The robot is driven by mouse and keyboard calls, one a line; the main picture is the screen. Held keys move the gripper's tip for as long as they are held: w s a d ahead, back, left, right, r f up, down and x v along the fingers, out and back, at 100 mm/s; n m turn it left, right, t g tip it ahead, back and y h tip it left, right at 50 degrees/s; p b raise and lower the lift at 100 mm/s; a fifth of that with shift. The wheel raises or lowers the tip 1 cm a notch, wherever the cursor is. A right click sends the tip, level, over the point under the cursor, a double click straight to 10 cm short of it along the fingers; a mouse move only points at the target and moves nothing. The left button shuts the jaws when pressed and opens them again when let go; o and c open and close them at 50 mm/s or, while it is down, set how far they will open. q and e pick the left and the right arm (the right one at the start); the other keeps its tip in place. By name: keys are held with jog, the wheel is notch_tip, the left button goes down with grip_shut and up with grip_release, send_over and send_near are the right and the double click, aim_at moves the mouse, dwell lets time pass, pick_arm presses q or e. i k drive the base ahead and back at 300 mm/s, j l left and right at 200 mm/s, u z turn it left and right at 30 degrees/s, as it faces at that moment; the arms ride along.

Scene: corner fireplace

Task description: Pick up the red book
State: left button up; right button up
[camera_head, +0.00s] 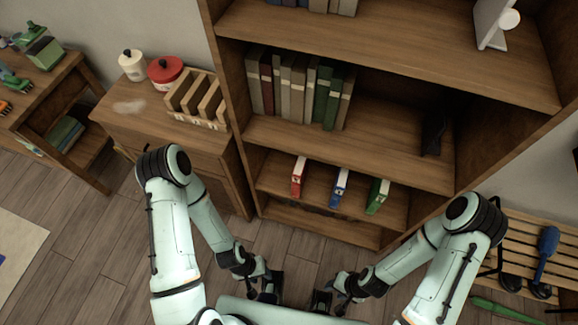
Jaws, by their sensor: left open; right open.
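The red book (299,176) stands upright on a low shelf of the wooden bookcase, left of a blue book (339,187) and a green book (377,196), with gaps between them. My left gripper (268,293) is low in front of the bookcase, below the red book in the picture, open and apart from it. My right gripper (327,302) is beside it to the right, also open and touching no book. Both grippers are small and dark, so what lies between the fingers is hard to see.
The bookcase (345,149) has a row of several books (300,88) on the shelf above. A cabinet (190,140) with jars and a wooden rack stands to the left. A slatted bench (525,255) with a blue brush stands at right. The floor (100,235) at left is largely clear.

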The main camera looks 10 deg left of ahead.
aim_at(300, 172)
jog(key=i+j, duration=0.1)
jog(key=j, duration=0.9)
jog(key=i+j, duration=0.15)
jog(key=j, duration=0.9)
jog(key=i+z, duration=0.05)
jog(key=i, duration=0.05)
